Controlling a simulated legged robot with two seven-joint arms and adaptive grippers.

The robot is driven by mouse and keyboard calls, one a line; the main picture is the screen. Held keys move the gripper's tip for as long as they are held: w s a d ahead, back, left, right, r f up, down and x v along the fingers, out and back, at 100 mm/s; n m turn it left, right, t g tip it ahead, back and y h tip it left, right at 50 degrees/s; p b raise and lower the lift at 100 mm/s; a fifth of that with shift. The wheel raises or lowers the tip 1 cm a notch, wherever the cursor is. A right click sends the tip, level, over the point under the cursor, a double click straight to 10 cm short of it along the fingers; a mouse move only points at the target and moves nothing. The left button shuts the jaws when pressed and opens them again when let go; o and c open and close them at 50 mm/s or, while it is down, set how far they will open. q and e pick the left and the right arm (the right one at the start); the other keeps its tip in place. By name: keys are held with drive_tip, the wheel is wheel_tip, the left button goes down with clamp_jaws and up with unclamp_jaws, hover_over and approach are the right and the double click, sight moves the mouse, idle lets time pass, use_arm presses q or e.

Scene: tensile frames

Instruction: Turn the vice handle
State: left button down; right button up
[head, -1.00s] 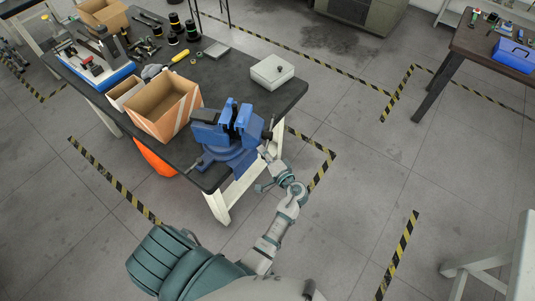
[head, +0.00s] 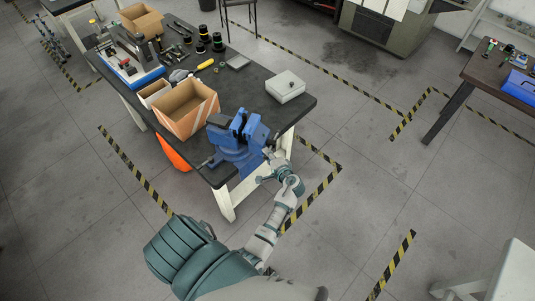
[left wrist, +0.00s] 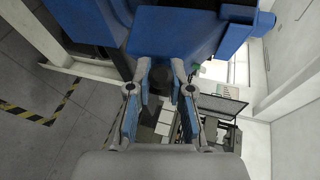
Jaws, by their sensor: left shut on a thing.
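The blue vice (head: 238,142) is fixed at the near right corner of the dark workbench (head: 290,112). My left gripper (head: 268,168) is at the vice's near right side, below its jaws. In the left wrist view the blue vice body (left wrist: 180,32) fills the top. There my left gripper's two fingers close around the dark round end of the vice handle (left wrist: 161,74), right under the vice body. The rest of the handle is mostly hidden by the vice and fingers. My right gripper is not in view.
An open cardboard box (head: 187,112) stands left of the vice. A light grey case (head: 286,86) lies behind it, to the right. Tools and spools crowd the far end of the bench. Open floor with striped tape (head: 318,195) lies right of the bench.

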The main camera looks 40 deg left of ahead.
use_arm(q)
drive_tip(key=shift+a+r, duration=0.1)
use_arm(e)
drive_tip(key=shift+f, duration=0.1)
use_arm(q)
drive_tip(key=c, duration=1.2)
unclamp_jaws()
drive_tip(key=shift+c, duration=0.2)
drive_tip(key=shift+o, duration=0.2)
drive_tip(key=shift+w, duration=0.1)
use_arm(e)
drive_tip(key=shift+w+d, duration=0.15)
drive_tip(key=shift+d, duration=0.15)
use_arm(q)
drive_tip(key=shift+a, duration=0.1)
drive_tip(key=shift+s+d, duration=0.2)
drive_tip(key=v, duration=1.1)
drive_tip(key=shift+d, duration=0.35)
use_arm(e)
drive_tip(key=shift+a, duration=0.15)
use_arm(q)
drive_tip(key=shift+w+a, duration=0.1)
drive_tip(key=shift+a, duration=0.05)
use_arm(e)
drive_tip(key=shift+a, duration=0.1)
